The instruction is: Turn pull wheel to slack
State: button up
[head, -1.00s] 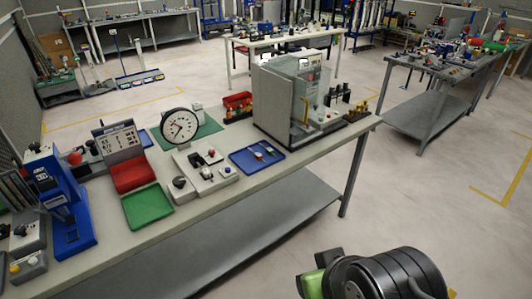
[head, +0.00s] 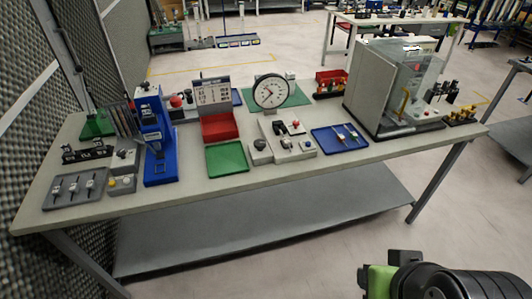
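No part is clearly recognisable as the pull wheel at this size. A round white dial gauge (head: 270,91) with a dark rim stands upright at the middle of the bench. In front of it is a light grey control unit (head: 288,142) with a red knob, dark levers and a dark round knob (head: 259,145) at its left. A blue upright press-like stand (head: 158,140) is further left. Black and green parts of my arm (head: 425,280) show at the bottom right, well in front of the bench. My gripper's fingertips are not visible.
The long bench (head: 330,167) also holds a red bin (head: 220,126), a green tray (head: 227,158), a blue tray (head: 340,138), a clear-walled grey machine (head: 385,88) and a grey tray (head: 75,188). A lower shelf (head: 260,222) lies beneath. The floor in front is open; a dark textured wall is left.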

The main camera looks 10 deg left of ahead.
aim_at(259, 145)
jog(key=i+j+u, duration=0.55)
jog(key=i+u, duration=0.3)
jog(key=i+j+u, duration=0.1)
jog(key=i+u, duration=0.35)
jog(key=k, duration=0.1)
